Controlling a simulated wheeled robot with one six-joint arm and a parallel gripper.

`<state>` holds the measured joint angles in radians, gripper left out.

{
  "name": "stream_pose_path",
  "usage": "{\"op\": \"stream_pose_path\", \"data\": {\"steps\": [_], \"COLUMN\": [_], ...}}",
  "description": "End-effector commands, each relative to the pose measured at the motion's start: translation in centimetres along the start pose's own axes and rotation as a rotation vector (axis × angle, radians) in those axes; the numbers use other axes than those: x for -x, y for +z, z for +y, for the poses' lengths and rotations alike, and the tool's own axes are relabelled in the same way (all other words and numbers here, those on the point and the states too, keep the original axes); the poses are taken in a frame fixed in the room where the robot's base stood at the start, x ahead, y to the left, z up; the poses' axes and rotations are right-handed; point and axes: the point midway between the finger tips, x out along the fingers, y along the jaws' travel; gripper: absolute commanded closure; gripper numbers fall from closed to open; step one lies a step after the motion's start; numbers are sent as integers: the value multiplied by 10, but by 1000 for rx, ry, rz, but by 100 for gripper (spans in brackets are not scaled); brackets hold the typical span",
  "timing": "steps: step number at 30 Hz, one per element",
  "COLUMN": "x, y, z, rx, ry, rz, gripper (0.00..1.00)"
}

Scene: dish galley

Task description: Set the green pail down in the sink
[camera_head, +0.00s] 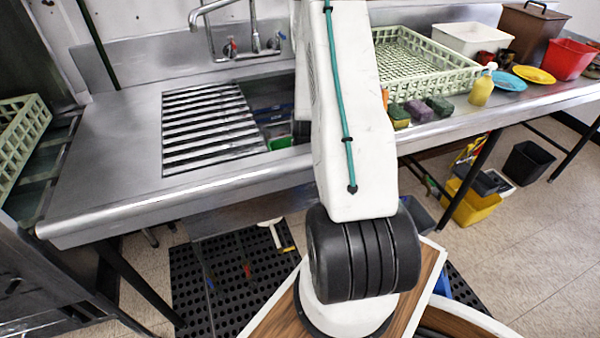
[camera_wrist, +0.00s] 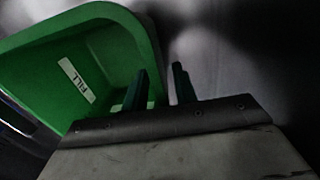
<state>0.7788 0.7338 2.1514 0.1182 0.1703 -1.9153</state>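The green pail (camera_wrist: 110,50) fills the upper left of the wrist view, with a white FILL label on its inner wall. In the head view a small part of the pail (camera_head: 280,143) shows inside the sink (camera_head: 268,99), beside my arm; the rest is hidden. My gripper (camera_wrist: 160,68) shows in the wrist view with its two dark fingers apart. One finger is over the inside of the pail and the other is outside, with the pail's wall between them. A gap seems to show beside the outer finger. Whether the pail rests on the sink floor is hidden.
A ribbed drainer (camera_head: 210,125) lies left of the basin, and a faucet (camera_head: 254,45) stands behind it. Right of my arm are a pale green dish rack (camera_head: 440,92), sponges (camera_head: 418,110) and a yellow bottle (camera_head: 481,90). The left counter (camera_head: 110,150) is clear.

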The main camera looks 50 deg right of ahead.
Motion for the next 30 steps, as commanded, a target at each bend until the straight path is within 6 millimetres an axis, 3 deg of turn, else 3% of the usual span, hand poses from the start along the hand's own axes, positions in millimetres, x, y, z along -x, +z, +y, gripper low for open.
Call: {"op": "stream_pose_path", "data": {"steps": [8,21,30], "x": [9,72,78], "y": [0,-1,-1], "z": [1,2,2], "rx": [0,1,0], "ry": [2,1,0], "rz": [0,0,0], "gripper": [72,72,72]}}
